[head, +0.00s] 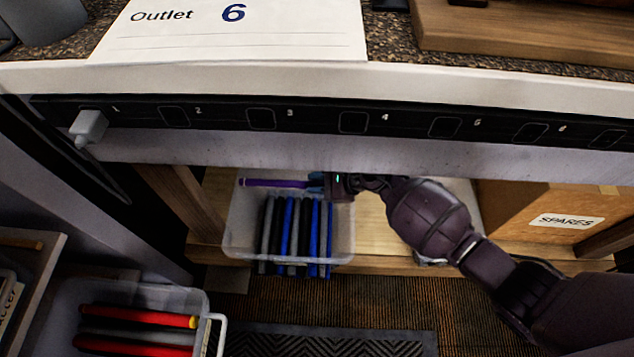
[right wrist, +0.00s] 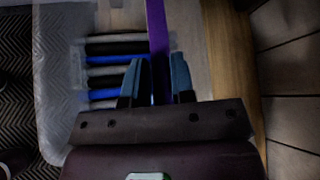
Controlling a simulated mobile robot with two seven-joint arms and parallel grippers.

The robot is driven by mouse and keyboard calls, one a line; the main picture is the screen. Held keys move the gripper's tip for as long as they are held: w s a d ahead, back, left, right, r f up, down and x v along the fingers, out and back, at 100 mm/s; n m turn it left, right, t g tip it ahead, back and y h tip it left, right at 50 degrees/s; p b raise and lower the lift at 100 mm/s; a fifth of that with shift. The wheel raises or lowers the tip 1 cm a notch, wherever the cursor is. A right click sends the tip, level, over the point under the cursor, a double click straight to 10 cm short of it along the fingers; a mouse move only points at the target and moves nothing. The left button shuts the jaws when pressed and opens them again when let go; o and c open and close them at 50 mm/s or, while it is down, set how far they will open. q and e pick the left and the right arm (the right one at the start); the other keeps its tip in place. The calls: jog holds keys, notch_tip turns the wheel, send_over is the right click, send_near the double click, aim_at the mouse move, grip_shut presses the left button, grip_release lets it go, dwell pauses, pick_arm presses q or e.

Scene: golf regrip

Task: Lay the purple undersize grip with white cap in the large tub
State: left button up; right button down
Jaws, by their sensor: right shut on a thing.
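The purple grip (head: 273,183) is held level at the far side of a clear tub (head: 232,238) on the wooden shelf. My right gripper (head: 318,183) is shut on its right end, and its blue fingertips show on both sides of the purple grip (right wrist: 157,40) in the right wrist view. I cannot make out a white cap. The clear tub holds several black, grey and blue grips. A second clear tub (head: 190,295), lower left, holds red and dark grips. I cannot tell which is the large one. My left gripper is out of view.
A white counter edge with a black outlet strip (head: 307,119) runs above the shelf. A brown SPARES box (head: 510,205) stands on the right. A white plug (head: 89,126) sticks out at the left. A dark mat (head: 330,342) lies on the floor below.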

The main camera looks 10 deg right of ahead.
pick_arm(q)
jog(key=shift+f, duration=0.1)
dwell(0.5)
pick_arm(e)
jog(key=c, duration=0.9)
grip_release()
jog(key=shift+r, duration=0.1)
jog(key=shift+s+d+r, duration=0.1)
jog(key=shift+d+r, duration=0.15)
jog(key=shift+d, duration=0.05)
pick_arm(q)
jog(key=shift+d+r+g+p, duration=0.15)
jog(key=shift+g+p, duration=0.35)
jog(key=shift+p, duration=0.5)
pick_arm(e)
jog(key=v, duration=0.6)
jog(key=shift+s+d+r, duration=0.1)
jog(key=shift+s+d, duration=0.1)
jog(key=shift+d, duration=0.1)
